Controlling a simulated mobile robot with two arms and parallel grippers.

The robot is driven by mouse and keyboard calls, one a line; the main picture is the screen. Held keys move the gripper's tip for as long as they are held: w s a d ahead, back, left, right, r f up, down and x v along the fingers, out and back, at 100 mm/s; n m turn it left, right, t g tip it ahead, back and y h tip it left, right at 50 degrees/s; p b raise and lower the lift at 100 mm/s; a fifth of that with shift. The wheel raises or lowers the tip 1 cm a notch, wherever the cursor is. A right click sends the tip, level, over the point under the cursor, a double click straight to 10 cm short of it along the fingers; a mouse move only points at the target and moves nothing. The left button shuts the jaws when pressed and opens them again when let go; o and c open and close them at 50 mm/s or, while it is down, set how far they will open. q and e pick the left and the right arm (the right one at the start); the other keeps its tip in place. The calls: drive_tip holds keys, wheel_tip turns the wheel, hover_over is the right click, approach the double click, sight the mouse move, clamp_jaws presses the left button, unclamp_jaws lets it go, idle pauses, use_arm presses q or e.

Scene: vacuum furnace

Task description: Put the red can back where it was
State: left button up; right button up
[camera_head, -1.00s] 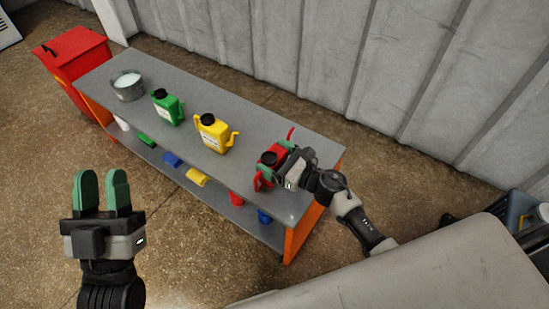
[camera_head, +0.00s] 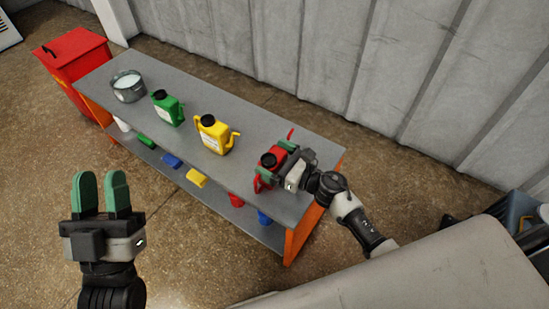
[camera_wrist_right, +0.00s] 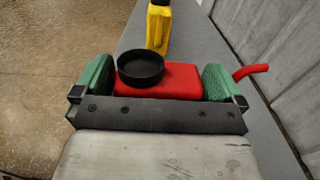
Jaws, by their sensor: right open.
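The red can (camera_head: 272,162) stands on the grey table top near its right end, with a black cap and a red spout at its back. It also shows in the right wrist view (camera_wrist_right: 185,80), between the green fingers. My right gripper (camera_head: 279,160) is at the can, with one finger on each side of it, open. Its lower part is hidden by the gripper. My left gripper (camera_head: 101,192) is open and empty, in front of the table on the left, away from all objects.
The yellow can (camera_head: 214,135) and green can (camera_head: 168,108) stand farther left on the table (camera_head: 250,125). A metal bucket (camera_head: 128,86) is at the far left end. Several coloured items lie on the lower shelf. A red bin (camera_head: 75,65) stands beyond the table. A ribbed wall is behind.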

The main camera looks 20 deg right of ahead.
drive_tip(key=v, duration=1.1)
drive_tip(key=shift+s+d+r, duration=0.1)
drive_tip(key=shift+s+d, duration=0.15)
use_arm(q)
drive_tip(key=shift+w+f+g+y, duration=0.3)
drive_tip(key=shift+w+f+g, duration=0.4)
drive_tip(key=shift+f+g, duration=0.3)
use_arm(e)
drive_tip(key=s+a+r+n+t+h, duration=0.1)
drive_tip(key=s+a+r+n+t, duration=0.1)
drive_tip(key=r+n, duration=0.6)
drive_tip(key=s+a+r+n+t+h, duration=0.1)
drive_tip(key=a+r+n+t+h, duration=0.1)
drive_tip(key=r+n, duration=0.6)
drive_tip(key=s+a+r+n+t+h, duration=0.1)
drive_tip(key=a+r+n+t, duration=0.3)
drive_tip(key=r+n, duration=0.5)
drive_tip(key=s+n+t, duration=0.1)
drive_tip(key=n, duration=0.5)
drive_tip(key=shift+s+h, duration=0.3)
drive_tip(key=shift+h, duration=0.1)
use_arm(q)
drive_tip(key=shift+r+p, duration=0.1)
drive_tip(key=shift+p, duration=0.2)
